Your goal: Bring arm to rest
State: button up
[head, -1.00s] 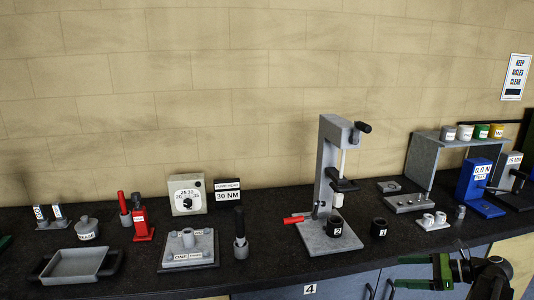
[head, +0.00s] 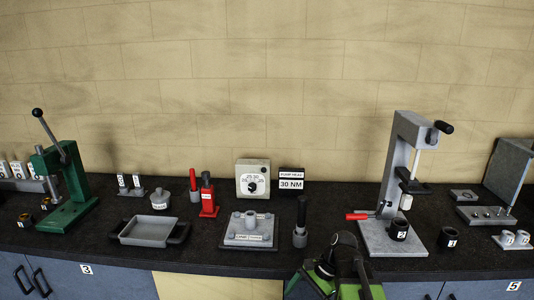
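My gripper (head: 312,272) is at the bottom of the head view, right of centre, in front of the bench's front edge. Black and green parts of my arm show beside it and partly cover it. The fingertips are not clear, so I cannot tell whether it is open or shut. No held object is visible.
The dark bench (head: 210,262) carries a green press (head: 68,180), a grey tray (head: 146,231), a red jack (head: 208,198), a grey block on a plate (head: 249,228), a black-handled tool (head: 300,228) and a grey press (head: 398,180). Black cups (head: 448,238) stand at right.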

jog(key=s+d+f+n+t+h, duration=0.1)
jog(key=d+f+n+h, duration=0.2)
jog(key=n, duration=0.7)
jog(key=d+h, duration=0.2)
jog(key=d, duration=0.1)
jog(key=shift+d+n+h, duration=0.15)
jog(key=shift+n+h, duration=0.15)
jog(key=shift+n, duration=0.1)
